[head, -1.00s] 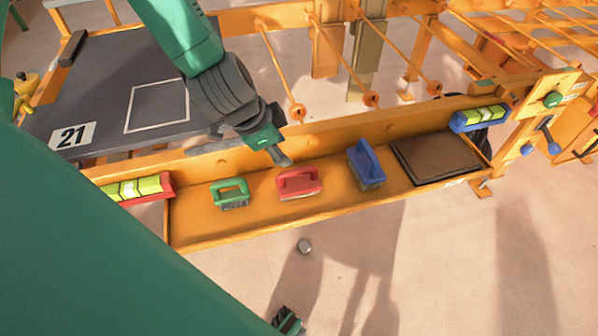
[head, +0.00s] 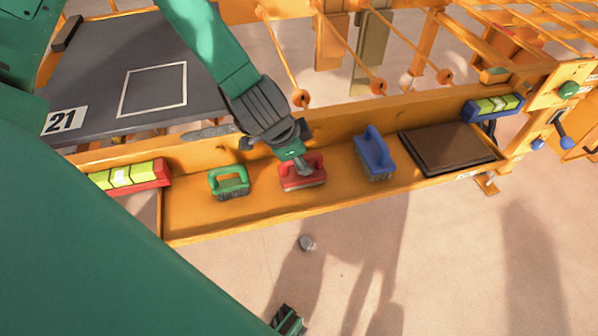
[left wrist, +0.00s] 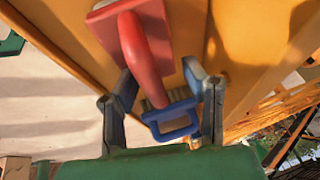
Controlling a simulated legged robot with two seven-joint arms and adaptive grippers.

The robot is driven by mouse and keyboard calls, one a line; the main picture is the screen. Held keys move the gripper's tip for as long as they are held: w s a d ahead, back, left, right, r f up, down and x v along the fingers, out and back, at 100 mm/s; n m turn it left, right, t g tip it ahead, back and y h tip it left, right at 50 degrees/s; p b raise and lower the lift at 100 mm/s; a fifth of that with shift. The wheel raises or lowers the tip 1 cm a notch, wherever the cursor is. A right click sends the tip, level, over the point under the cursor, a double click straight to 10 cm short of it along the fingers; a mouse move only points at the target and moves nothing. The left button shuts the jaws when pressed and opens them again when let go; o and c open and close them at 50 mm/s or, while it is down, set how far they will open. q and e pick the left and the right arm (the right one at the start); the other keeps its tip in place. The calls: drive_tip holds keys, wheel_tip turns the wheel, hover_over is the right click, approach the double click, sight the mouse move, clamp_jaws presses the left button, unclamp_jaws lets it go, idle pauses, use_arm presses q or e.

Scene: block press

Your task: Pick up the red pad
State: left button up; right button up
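The red pad (head: 303,180) is a flat block with a raised handle, sitting in the orange tray (head: 236,215) between a green pad (head: 229,182) and a blue pad (head: 373,155). My left gripper (head: 302,168) is over the red pad, at its handle. In the left wrist view the fingers (left wrist: 158,82) are spread apart. The red pad's handle (left wrist: 150,50) shows close at the fingertips, and the blue pad (left wrist: 172,124) shows between the fingers. Contact with the handle cannot be told. A dark and green part at the bottom edge appears to be my right gripper (head: 288,320); its fingers are unclear.
A brown board (head: 450,148) lies at the tray's right end. Yellow-green blocks in a red holder (head: 154,174) and a blue holder (head: 492,107) flank the tray. A dark plate marked 21 (head: 95,85) is behind at left.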

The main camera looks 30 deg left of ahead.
use_arm(q)
drive_tip(key=shift+d+r, duration=0.1)
drive_tip(key=shift+d, duration=0.15)
drive_tip(key=shift+c, duration=0.3)
drive_tip(key=shift+d, duration=0.25)
drive_tip(key=c, duration=0.7)
drive_tip(key=shift+d+r, duration=0.1)
drive_tip(key=shift+d, duration=0.1)
clamp_jaws()
drive_tip(key=shift+a, duration=0.25)
drive_tip(key=shift+a+r, duration=0.15)
drive_tip(key=shift+a, duration=0.05)
drive_tip(key=r+p, duration=0.1)
drive_tip(key=r, duration=0.2)
drive_tip(key=r+p, duration=0.2)
drive_tip(key=r, duration=0.1)
drive_tip(key=r+p, duration=0.2)
drive_tip(key=r, duration=0.1)
drive_tip(key=shift+d+r, duration=0.25)
drive_tip(key=shift+d, duration=0.15)
drive_tip(key=shift+a+r, duration=0.1)
drive_tip(key=shift+c, duration=0.4)
unclamp_jaws()
drive_tip(key=shift+a, duration=0.4)
drive_tip(key=shift+d, duration=0.1)
clamp_jaws()
use_arm(e)
drive_tip(key=r, duration=0.5)
drive_tip(key=shift+d, duration=0.25)
